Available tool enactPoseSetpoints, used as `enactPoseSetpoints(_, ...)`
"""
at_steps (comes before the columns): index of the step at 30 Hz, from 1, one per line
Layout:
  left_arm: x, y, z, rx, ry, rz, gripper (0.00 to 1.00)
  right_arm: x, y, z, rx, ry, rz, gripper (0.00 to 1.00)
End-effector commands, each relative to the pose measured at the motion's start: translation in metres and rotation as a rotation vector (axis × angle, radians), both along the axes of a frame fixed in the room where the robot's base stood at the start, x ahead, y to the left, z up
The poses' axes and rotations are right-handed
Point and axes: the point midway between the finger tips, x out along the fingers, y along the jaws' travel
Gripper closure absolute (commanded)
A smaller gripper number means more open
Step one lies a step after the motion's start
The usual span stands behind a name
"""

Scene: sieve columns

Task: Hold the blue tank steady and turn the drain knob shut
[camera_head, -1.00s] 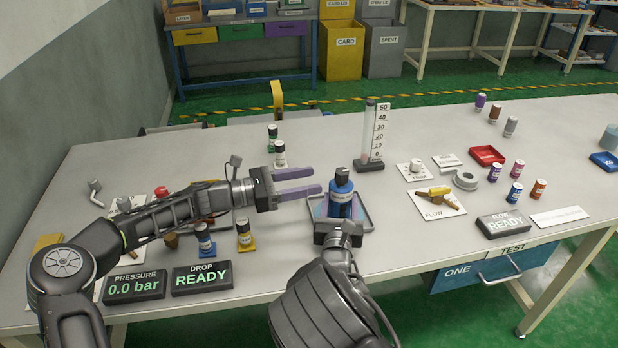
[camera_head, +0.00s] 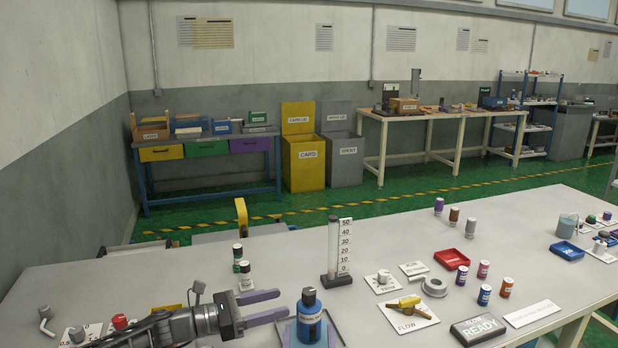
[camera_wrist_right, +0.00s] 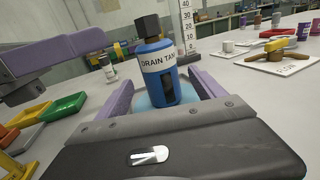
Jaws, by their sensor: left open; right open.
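In the right wrist view the tank (camera_wrist_right: 160,80) bears a "DRAIN TANK" label and a dark faceted knob (camera_wrist_right: 149,28) on top. My right gripper (camera_wrist_right: 160,90) is open, with one purple finger on each side of the tank; contact cannot be told. My left gripper (camera_head: 284,302) is open and empty, to the left of the tank, its fingers pointing toward it. Its purple fingers also show at upper left in the right wrist view (camera_wrist_right: 75,46).
A measuring column (camera_head: 334,250) stands behind the tank. A FLOW card with a yellow-handled valve (camera_head: 405,303) and a READY display (camera_head: 480,329) lie to the right. Bare table lies between the column and the far edge.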

Motion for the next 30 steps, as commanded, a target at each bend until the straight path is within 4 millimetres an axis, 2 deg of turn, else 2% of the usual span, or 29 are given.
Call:
enactPoseSetpoints(6, 0.000, 0.000, 0.000, 0.000, 0.000, 0.000, 0.48, -0.047, 0.002, 0.000, -0.002, 0.001, 0.003, 0.21)
enactPoseSetpoints(12, 0.000, 0.000, 0.000, 0.000, 0.000, 0.000, 0.48, -0.076, 0.001, 0.000, 0.000, 0.000, 0.001, 0.21)
enactPoseSetpoints(16, 0.000, 0.000, 0.000, 0.000, 0.000, 0.000, 0.48, -0.082, 0.000, 0.000, 0.000, -0.001, 0.000, 0.21)
enactPoseSetpoints(25, 0.000, 0.000, 0.001, 0.000, 0.000, 0.000, 0.48, -0.082, 0.000, 0.001, 0.000, -0.001, 0.000, 0.21)
enactPoseSetpoints(30, 0.000, 0.000, 0.017, 0.000, 0.000, 0.000, 0.48, -0.082, 0.000, 0.017, 0.001, -0.001, 0.000, 0.21)
